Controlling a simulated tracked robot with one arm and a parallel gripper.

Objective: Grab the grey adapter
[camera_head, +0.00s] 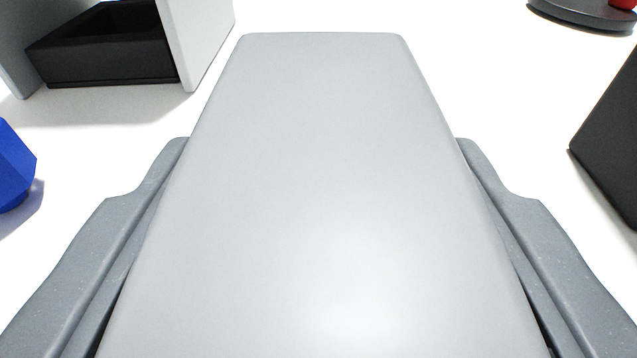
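The grey adapter (318,230) is a large, smooth light-grey block with rounded corners. It fills the middle of the view and runs out of the bottom edge. My gripper (322,142) has one dark-grey finger along each long side of it. Both fingertips appear to press against the adapter's sides, with no clear gap at the tips. The lower parts of the fingers are cut off by the bottom of the frame. The adapter's underside is hidden, so I cannot tell whether it rests on the white surface.
A grey-white housing (196,40) with a black tray (108,50) inside stands at the upper left. A blue object (12,165) is at the left edge. A black block (612,140) is at the right edge. A dark round base (580,14) with something red is at the upper right.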

